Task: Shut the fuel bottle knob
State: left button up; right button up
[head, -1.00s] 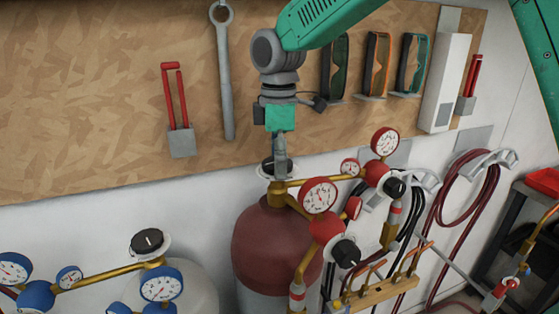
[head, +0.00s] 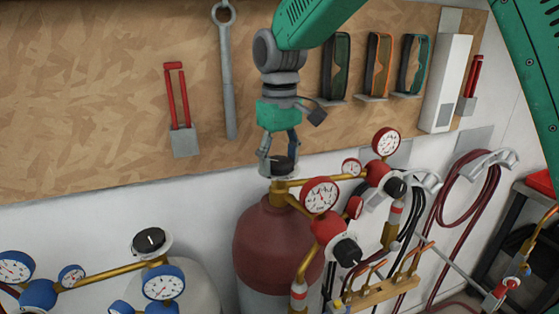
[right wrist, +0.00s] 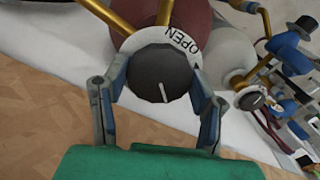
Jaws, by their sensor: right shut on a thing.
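The fuel bottle (head: 275,240) is the dark red cylinder in the middle of the head view. Its black knob (head: 284,165) sits on top, above a brass fitting. In the right wrist view the knob (right wrist: 158,76) has a white pointer line and a pale ring (right wrist: 182,42) behind it reading "OPEN". The pointer line lies toward the gripper side, away from that word. My right gripper (head: 279,162) comes down from above, its fingers on both sides of the knob and shut on it. In the right wrist view its fingertips (right wrist: 158,82) flank the knob. My left gripper is not in view.
Red gauges (head: 320,195) and regulators stand close to the right of the knob. A pale bottle with another black knob (head: 149,242) and blue gauges (head: 163,283) is at lower left. A wooden tool board (head: 100,100) is behind.

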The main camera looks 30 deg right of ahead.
aim_at(278, 160)
jog(key=m, duration=0.4)
jog(key=shift+w+r+m, duration=0.2)
jog(key=shift+m, duration=2.6)
jog(key=o, duration=1.2)
jog(key=shift+c, duration=0.2)
jog(key=shift+w+f, duration=0.1)
jog(key=shift+f, duration=0.05)
notch_tip(278, 160, up, 12)
